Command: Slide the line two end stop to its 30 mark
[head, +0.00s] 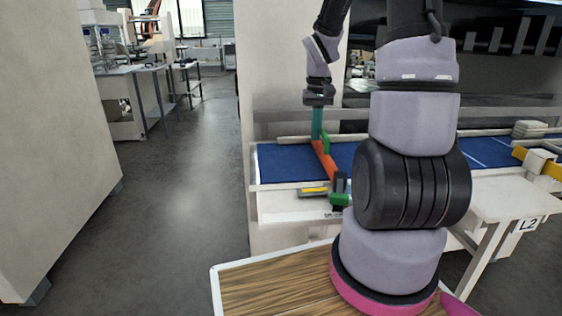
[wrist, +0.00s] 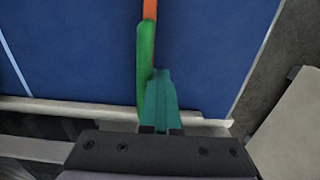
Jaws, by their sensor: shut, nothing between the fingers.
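An orange stop bar (head: 325,160) lies across the blue belt, with a green upright piece (head: 326,143) at its far end. Near the front rail, a dark block (head: 340,182) and a green part (head: 340,200) sit by its near end. A short yellow strip (head: 314,190) lies on the rail beside them; its marks are too small to read. My gripper (head: 317,134) is shut and empty, its teal fingers pointing down beside the green piece. In the wrist view the fingers (wrist: 160,100) are just right of the green piece (wrist: 145,60); contact is unclear.
An L2 label (head: 528,224) shows at right, near a yellow bar (head: 552,169) and white block (head: 540,158). I cannot tell which line the orange bar belongs to. A wood-topped table (head: 270,289) stands in front. Grey floor (head: 190,200) is clear at left.

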